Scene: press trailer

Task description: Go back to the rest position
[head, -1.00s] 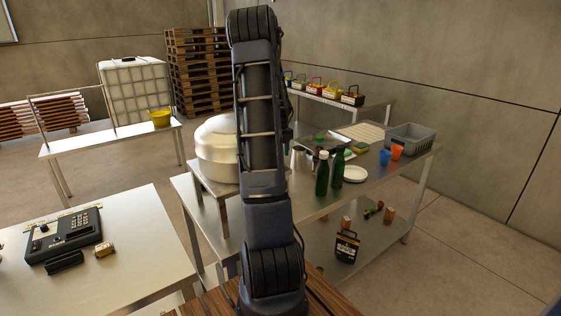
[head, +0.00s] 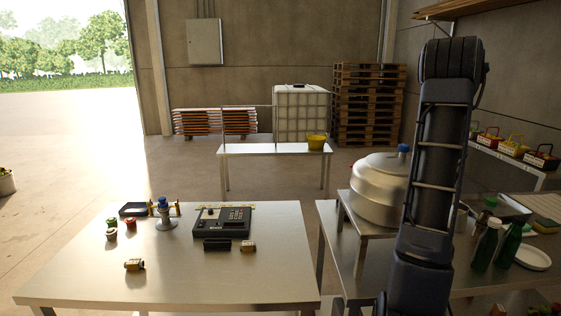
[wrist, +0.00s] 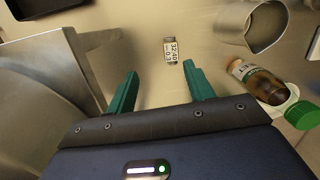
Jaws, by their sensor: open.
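My gripper (wrist: 159,84) shows in the wrist view with its two green fingers spread wide apart and nothing between them. A small tag with printed digits (wrist: 171,50) lies on the metal tabletop beyond the fingertips, apart from them. In the head view my arm stands upright on the right side, in front of the table there, and the gripper itself cannot be made out.
The wrist view shows a brown bottle with a green cap (wrist: 262,84) and a metal cup (wrist: 248,26). In the head view a steel table (head: 278,262) holds a black keypad device (head: 222,221). A large metal pot (head: 378,190) stands close left of my arm.

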